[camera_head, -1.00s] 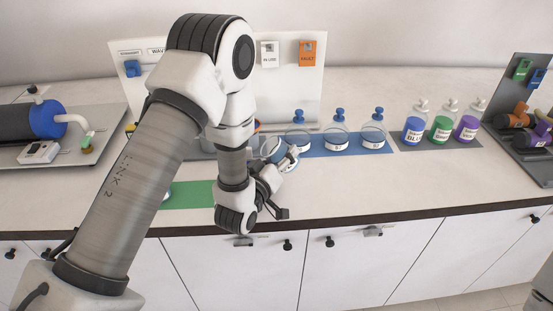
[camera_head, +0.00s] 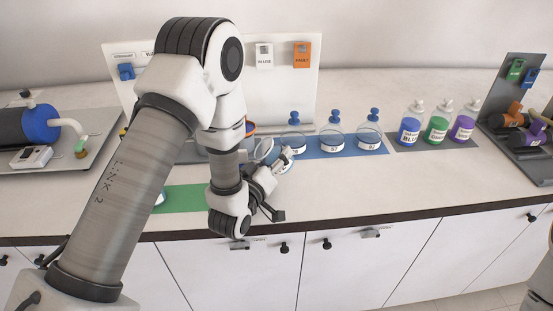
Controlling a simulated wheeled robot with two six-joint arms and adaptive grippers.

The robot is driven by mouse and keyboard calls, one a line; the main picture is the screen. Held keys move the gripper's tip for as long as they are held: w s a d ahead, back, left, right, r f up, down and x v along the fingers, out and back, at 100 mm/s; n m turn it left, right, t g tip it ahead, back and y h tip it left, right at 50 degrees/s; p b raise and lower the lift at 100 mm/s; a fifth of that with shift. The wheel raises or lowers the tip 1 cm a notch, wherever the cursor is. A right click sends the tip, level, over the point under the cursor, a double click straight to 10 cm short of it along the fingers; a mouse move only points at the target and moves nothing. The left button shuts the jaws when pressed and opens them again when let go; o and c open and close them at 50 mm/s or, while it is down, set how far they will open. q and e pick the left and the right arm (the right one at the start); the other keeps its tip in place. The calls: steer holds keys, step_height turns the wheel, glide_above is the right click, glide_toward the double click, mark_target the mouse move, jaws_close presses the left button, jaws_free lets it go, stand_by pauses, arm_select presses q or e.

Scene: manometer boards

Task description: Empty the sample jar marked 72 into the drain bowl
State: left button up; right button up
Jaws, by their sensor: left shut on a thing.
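My left gripper (camera_head: 280,163) is shut on a clear glass jar (camera_head: 263,150) that looks tilted, above the left end of the blue mat. Its label is too small or hidden to read. Several round glass jars belong to this row; three with blue stoppers stand upright on the mat: one just behind my gripper (camera_head: 293,137), a middle one (camera_head: 332,137) and a right one (camera_head: 369,132). Their label numbers cannot be read surely. A coloured rim (camera_head: 251,127) shows behind my left arm; I cannot tell whether it is the drain bowl. My right gripper is out of view.
A blue bottle (camera_head: 409,130), a green one (camera_head: 437,128) and a purple one (camera_head: 463,127) stand on a grey mat at right. A green mat (camera_head: 185,198) lies near the counter's front edge. A pump (camera_head: 38,124) is at left. A white board (camera_head: 285,85) stands behind.

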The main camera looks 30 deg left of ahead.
arm_select(q)
steer(key=shift+s+a+n+b, duration=0.25)
steer(key=shift+n+b, duration=0.15)
steer(key=shift+b, duration=0.25)
stand_by(0.8)
steer(key=shift+a+r+n+t+b, duration=0.1)
steer(key=shift+r+n+t+b, duration=0.15)
steer(key=shift+n+t+b, duration=1.3)
stand_by(5.0)
